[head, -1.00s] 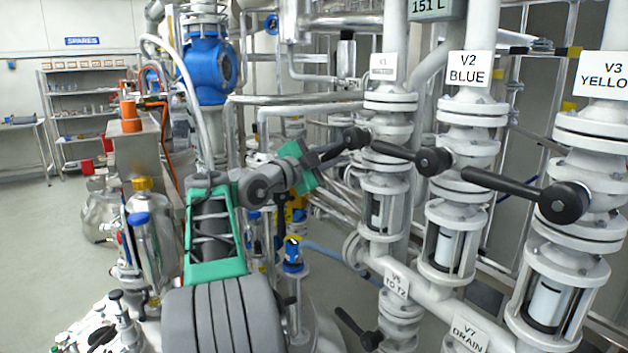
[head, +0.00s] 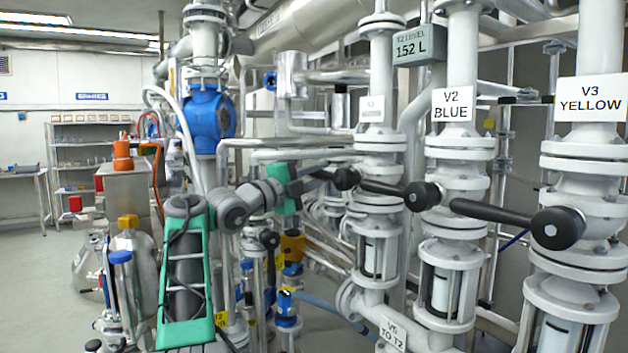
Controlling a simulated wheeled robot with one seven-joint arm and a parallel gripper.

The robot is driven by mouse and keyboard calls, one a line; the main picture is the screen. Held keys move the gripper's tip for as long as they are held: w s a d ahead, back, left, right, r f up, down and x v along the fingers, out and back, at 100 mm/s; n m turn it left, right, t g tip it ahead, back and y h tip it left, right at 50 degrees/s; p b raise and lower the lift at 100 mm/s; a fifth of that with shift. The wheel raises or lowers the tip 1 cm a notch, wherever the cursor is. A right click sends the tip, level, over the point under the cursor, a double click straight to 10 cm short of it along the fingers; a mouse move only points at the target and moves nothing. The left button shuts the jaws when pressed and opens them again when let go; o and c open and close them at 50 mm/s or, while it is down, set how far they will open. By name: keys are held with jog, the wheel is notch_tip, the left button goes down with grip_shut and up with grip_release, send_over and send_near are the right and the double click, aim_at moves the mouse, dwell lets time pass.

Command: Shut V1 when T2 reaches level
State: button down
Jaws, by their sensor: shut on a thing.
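The V1 valve carries a pale, hard-to-read tag (head: 371,108) on the left pipe of the row. Its black lever (head: 321,175) runs left from a round hub (head: 347,179). My gripper (head: 307,182) is at the outer end of this lever and shut on it; the fingers are small and partly hidden. The T2 level display (head: 419,46) is a grey box above, reading 152 L. Below V1 is a sight glass (head: 375,252).
Valve V2 (head: 422,196) and valve V3 (head: 558,228) stand to the right, their black levers also pointing left. A "V6 TO T2" tag (head: 393,333) is below. Pipes crowd behind my arm. A blue valve body (head: 207,118) is at left; open floor lies far left.

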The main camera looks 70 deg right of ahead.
jog(key=shift+r, duration=0.35)
jog(key=c, duration=1.7)
grip_release()
jog(key=o, duration=0.4)
jog(key=shift+f, duration=0.25)
jog(key=b+v, duration=0.2)
jog(key=v, duration=0.5)
jog(key=shift+w+a, duration=0.2)
jog(key=shift+a, duration=0.15)
